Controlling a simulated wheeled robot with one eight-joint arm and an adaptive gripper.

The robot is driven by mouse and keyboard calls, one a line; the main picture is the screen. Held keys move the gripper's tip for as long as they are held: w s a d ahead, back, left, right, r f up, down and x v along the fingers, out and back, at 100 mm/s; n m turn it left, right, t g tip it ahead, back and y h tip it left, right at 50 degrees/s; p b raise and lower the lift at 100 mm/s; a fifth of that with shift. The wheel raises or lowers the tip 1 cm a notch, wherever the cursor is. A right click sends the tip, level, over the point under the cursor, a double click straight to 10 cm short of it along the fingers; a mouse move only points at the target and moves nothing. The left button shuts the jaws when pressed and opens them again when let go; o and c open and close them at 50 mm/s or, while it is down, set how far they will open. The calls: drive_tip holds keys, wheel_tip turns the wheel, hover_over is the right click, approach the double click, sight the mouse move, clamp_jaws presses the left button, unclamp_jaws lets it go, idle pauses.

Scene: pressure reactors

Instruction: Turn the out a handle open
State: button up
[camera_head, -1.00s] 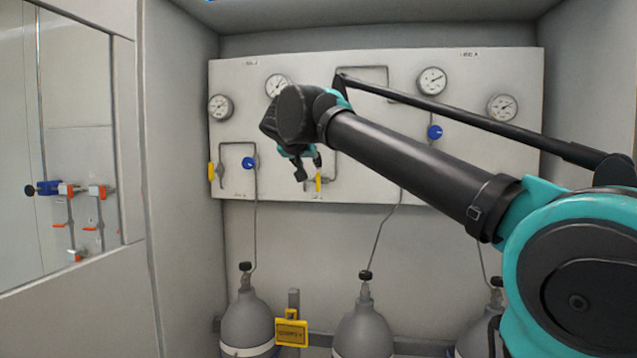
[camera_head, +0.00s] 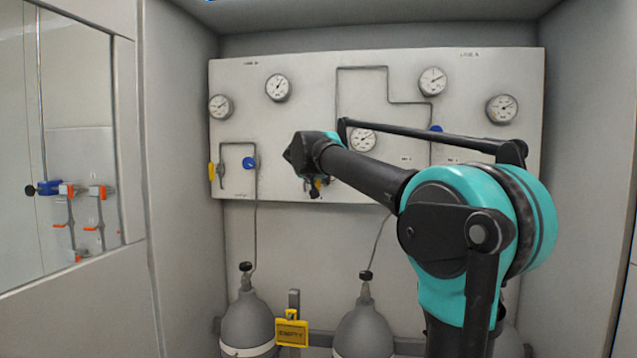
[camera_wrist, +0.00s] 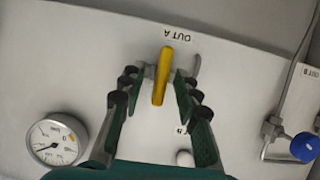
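The out a handle (camera_wrist: 163,72) is yellow and elongated, and runs up and down in the wrist view, just below the "OUT A" label (camera_wrist: 177,35). My gripper (camera_wrist: 157,84) is open, with one green and black finger on each side of the handle. Gaps show between the fingers and the handle, so I see no grip on it. In the head view my gripper (camera_head: 314,188) is at the lower middle of the white panel (camera_head: 300,130). It hides most of the handle there; only a small yellow bit shows.
Round gauges (camera_head: 278,87) and thin pipes are on the panel. A blue knob (camera_head: 249,163) and another yellow handle (camera_head: 211,171) are at its left. A gauge (camera_wrist: 57,139) and a blue knob (camera_wrist: 304,147) flank my gripper. Gas cylinders (camera_head: 248,322) stand below.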

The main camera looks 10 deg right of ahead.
drive_tip(key=shift+w+d+f, duration=0.1)
drive_tip(key=shift+w, duration=0.15)
drive_tip(key=shift+c, duration=0.6)
clamp_jaws()
